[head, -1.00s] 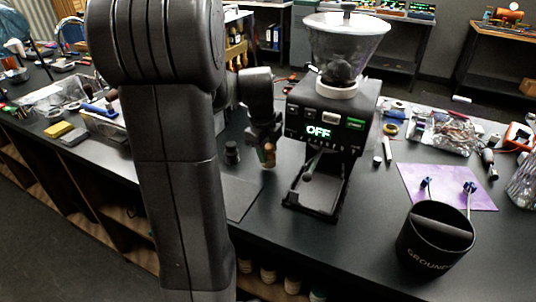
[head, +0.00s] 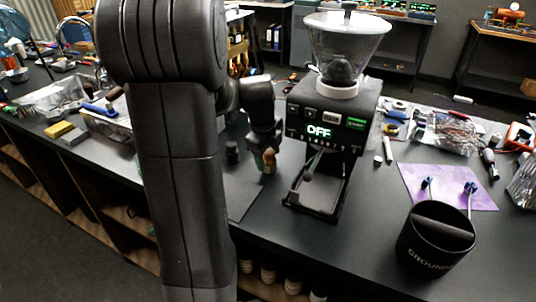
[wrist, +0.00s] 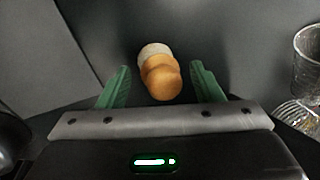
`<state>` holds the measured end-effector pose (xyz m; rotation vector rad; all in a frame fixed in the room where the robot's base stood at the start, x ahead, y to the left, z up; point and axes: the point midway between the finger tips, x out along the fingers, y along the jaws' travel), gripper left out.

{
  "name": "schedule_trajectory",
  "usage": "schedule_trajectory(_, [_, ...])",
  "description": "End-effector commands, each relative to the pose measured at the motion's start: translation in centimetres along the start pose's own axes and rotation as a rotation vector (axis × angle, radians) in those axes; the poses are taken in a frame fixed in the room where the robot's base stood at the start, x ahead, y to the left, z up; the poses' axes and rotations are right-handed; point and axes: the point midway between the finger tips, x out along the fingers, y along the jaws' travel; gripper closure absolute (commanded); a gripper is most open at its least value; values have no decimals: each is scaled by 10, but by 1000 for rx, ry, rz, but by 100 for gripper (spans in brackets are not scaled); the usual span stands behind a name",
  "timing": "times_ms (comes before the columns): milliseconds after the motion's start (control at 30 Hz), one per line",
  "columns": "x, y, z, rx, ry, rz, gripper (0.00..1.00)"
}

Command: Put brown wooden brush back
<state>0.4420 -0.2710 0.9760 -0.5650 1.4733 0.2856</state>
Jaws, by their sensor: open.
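The brown wooden brush (wrist: 163,80) shows in the wrist view as a rounded orange-brown handle with a paler end behind it. It lies between the two green fingers of my gripper (wrist: 160,67), which are open, with a gap on either side. In the head view the brush (head: 269,160) is a small brown shape just below my dark gripper (head: 262,142), left of the grinder. Its lower end and its contact with the counter are not clear there.
The black coffee grinder (head: 330,125), its display reading OFF, stands just right of my gripper. A black grounds bin (head: 435,240) and a purple cloth (head: 410,180) are at the right. A clear glass (wrist: 308,55) shows at the wrist view's right edge.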

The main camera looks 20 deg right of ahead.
Motion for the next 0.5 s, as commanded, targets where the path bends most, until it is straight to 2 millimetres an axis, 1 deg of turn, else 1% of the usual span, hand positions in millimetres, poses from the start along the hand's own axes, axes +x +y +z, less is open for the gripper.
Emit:
schedule_trajectory(67, [-8,-1,0,0,-1,-2,40])
schedule_trajectory(167, [-25,-1,1,0,-3,-5,40])
schedule_trajectory(400, [-78,-1,1,0,-4,-5,40])
schedule_trajectory(500, [-96,-1,0,0,-3,-3,40])
